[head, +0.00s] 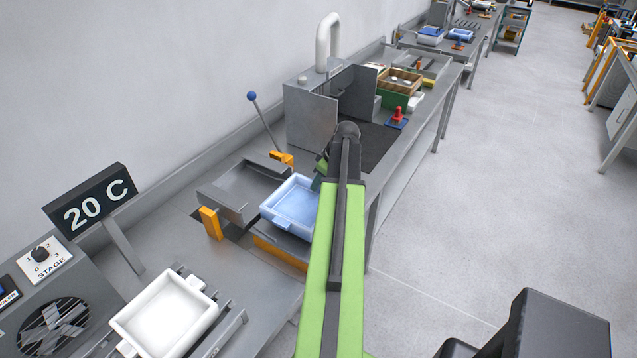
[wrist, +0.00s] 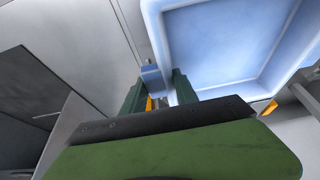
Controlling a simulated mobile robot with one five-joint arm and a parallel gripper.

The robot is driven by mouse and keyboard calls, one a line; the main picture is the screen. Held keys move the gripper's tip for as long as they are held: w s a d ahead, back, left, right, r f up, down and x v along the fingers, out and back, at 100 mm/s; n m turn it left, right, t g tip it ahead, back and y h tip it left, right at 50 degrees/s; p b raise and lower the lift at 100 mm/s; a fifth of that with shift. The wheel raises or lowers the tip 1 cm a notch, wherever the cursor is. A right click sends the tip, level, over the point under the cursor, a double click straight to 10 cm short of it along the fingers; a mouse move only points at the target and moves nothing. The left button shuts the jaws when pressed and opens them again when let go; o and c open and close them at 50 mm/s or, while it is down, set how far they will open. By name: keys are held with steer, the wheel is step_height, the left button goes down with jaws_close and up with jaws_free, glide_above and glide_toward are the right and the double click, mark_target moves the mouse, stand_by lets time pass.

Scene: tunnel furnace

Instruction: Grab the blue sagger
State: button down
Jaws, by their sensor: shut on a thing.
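The blue sagger (head: 293,205) is a light blue, shallow square tray in the middle of the head view. It sits at the bench's front side, beside a grey metal holder. In the wrist view the sagger (wrist: 225,45) fills the upper right, its inside empty. My gripper (wrist: 162,78) is shut on the small blue handle tab at the sagger's edge, with one dark green finger on each side. In the head view my gripper (head: 319,178) is at the sagger's far right side, mostly hidden by my green arm.
A white sagger (head: 165,315) stands on rails at the near left, by a "20 C" sign (head: 92,203). A lever with a blue knob (head: 252,96) rises behind the grey holder (head: 240,188). A grey box enclosure (head: 312,117) and a red-handled tool (head: 397,115) are farther along.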

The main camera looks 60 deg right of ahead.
steer(key=s+d+r+p, duration=0.6)
steer(key=s+d+r, duration=0.1)
steer(key=d, duration=0.2)
steer(key=shift+s+r, duration=0.15)
